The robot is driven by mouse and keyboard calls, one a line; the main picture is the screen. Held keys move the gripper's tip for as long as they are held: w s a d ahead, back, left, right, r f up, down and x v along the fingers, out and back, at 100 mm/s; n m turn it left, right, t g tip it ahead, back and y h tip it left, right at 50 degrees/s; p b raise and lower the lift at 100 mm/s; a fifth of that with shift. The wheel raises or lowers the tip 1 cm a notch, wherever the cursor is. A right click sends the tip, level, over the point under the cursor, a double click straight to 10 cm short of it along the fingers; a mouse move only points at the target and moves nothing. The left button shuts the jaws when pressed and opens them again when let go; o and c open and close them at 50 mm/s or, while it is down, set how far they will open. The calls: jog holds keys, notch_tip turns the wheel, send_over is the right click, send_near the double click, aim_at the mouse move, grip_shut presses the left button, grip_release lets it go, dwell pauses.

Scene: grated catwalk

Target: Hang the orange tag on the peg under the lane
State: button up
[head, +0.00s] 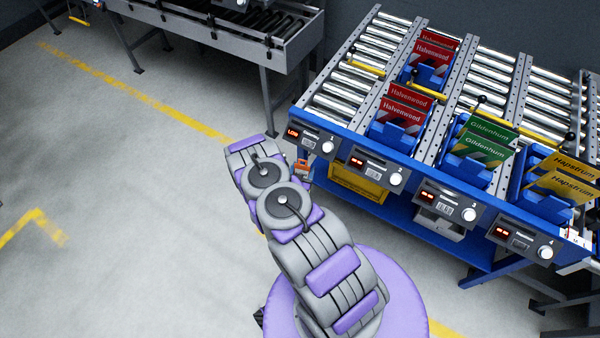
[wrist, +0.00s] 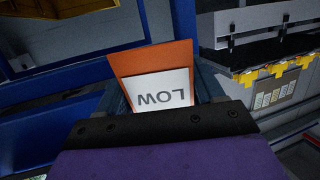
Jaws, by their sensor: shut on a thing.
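The orange tag (wrist: 150,62) has a white label reading LOW, upside down in the wrist view. My gripper (wrist: 160,105) is shut on it, with a dark finger on either side. In the head view the tag (head: 302,167) is a small orange patch just below the front left corner of the blue roller rack, beside my arm. My arm hides most of the gripper there. The leftmost lane (head: 352,87) has no cartons on it, and its front display (head: 293,131) glows red. I cannot make out a peg under any lane.
Red Halvenwood cartons (head: 405,110), green Gildenhum cartons (head: 485,140) and yellow Hapstrum cartons (head: 570,180) stand in the other lanes. A yellow bin (head: 357,187) sits under the rack. A grey conveyor (head: 235,50) stands behind. The floor at left is clear.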

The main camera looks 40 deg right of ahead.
jog(key=w+d+f+p, duration=0.1)
jog(key=w+d, duration=0.1)
jog(key=d, duration=0.4)
jog(key=shift+w+d+f, duration=0.15)
jog(key=shift+w+d, duration=0.05)
jog(key=shift+w, duration=0.15)
dwell(0.5)
dwell(0.6)
jog(key=o, duration=1.2)
jog(key=p+v, duration=0.2)
jog(key=v, duration=1.5)
jog(key=shift+s+a+f+p, duration=0.1)
jog(key=shift+a+p, duration=0.1)
jog(key=shift+p, duration=0.1)
